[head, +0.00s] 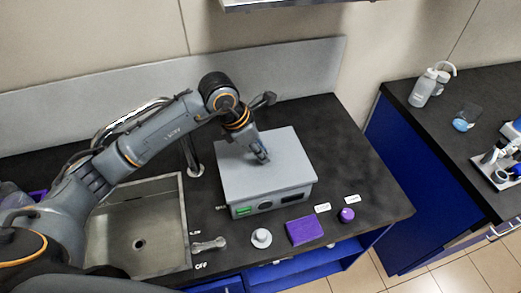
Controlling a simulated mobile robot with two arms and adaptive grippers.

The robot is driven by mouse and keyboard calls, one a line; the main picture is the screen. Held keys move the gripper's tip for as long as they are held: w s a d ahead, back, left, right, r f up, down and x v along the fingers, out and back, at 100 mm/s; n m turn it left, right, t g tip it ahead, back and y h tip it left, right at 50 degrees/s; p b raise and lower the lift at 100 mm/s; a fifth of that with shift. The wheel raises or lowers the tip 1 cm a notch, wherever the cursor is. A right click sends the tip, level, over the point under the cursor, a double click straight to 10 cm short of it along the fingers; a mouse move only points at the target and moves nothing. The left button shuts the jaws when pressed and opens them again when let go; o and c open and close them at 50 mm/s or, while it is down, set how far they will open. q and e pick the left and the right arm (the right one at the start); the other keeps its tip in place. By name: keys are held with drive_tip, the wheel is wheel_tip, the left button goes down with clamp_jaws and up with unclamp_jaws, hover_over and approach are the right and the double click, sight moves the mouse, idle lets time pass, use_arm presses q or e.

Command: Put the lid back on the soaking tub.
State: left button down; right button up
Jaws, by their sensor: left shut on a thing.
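The soaking tub (298,195) is a grey box with a green display and a dark knob on its front. It stands on the dark counter right of the sink. Its flat grey lid (285,150) covers the top and looks level and lined up with the box. I cannot tell whether a small gap remains under it. My left gripper (262,156) points down at the middle of the lid and is shut on its handle, which the fingers mostly hide. My right gripper is not in view.
A sink (140,240) with a tap (193,160) lies left of the tub. In front of the tub are a small white round piece (261,238), a purple block (304,230) and a purple round object (346,215). A second counter (440,115) with a bottle (424,88) stands across a gap.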

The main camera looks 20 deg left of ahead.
use_arm(q)
drive_tip(key=shift+f+b, duration=0.1)
drive_tip(key=shift+b, duration=0.2)
idle(0.5)
idle(0.5)
drive_tip(key=shift+f+b, duration=0.45)
drive_tip(key=shift+b, duration=0.75)
idle(1.2)
drive_tip(key=shift+b, duration=0.3)
idle(0.8)
drive_tip(key=c, duration=0.6)
unclamp_jaws()
